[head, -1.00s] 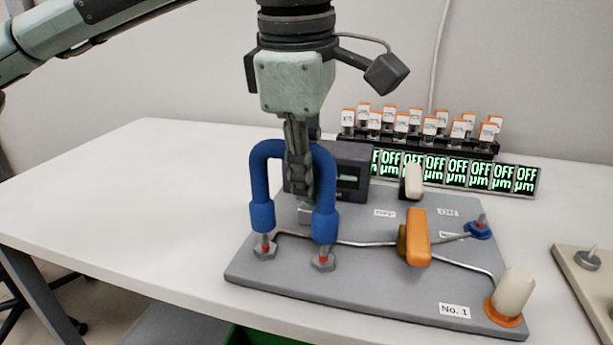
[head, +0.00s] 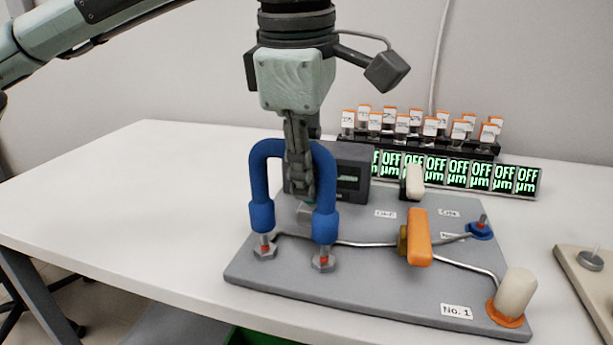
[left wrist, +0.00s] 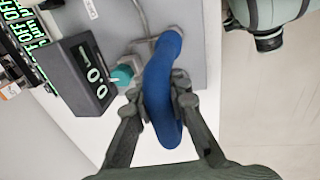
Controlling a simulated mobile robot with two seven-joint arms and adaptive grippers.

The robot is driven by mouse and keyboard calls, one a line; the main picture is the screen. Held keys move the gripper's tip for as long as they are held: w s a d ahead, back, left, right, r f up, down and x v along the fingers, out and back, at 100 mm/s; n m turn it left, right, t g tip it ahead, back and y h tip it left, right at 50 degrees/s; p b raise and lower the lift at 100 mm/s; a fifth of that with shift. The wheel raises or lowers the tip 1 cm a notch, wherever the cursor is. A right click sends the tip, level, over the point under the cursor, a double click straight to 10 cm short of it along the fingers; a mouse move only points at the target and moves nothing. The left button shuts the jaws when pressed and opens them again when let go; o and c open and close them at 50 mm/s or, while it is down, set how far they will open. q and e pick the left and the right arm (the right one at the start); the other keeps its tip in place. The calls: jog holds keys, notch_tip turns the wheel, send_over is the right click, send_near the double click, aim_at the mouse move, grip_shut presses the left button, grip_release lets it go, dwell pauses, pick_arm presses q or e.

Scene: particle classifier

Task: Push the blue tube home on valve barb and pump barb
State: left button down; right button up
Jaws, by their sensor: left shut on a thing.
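The blue tube (head: 257,190) is an upside-down U above the grey board. My left gripper (head: 301,185) points down and is shut on the blue tube, near the top of its bend. The left wrist view also shows the blue tube (left wrist: 162,85) between the fingers (left wrist: 160,97). The tube's two cuffed ends hang over two metal barbs with hex bases, the left barb (head: 265,251) and the right barb (head: 323,261). A red band and some bare barb show below each cuff. I cannot tell which barb is valve or pump. My right gripper is not in view.
The grey board (head: 380,299) carries an orange handle (head: 419,238), a white knob (head: 515,292), a blue fitting (head: 480,229) and thin metal pipes. A dark display box (head: 352,180) stands behind the tube. The table's left side (head: 130,200) is clear.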

pick_arm(q)
jog(key=shift+f+b, duration=1.2)
jog(key=shift+f, duration=0.15)
jog(key=shift+f+b, duration=0.3)
jog(key=shift+f, duration=0.05)
jog(key=shift+f, duration=0.15)
jog(key=c, duration=1.4)
grip_release()
notch_tip(320, 180, up, 12)
jog(key=s, duration=0.2)
jog(key=shift+a, duration=0.35)
jog(key=shift+s, duration=0.1)
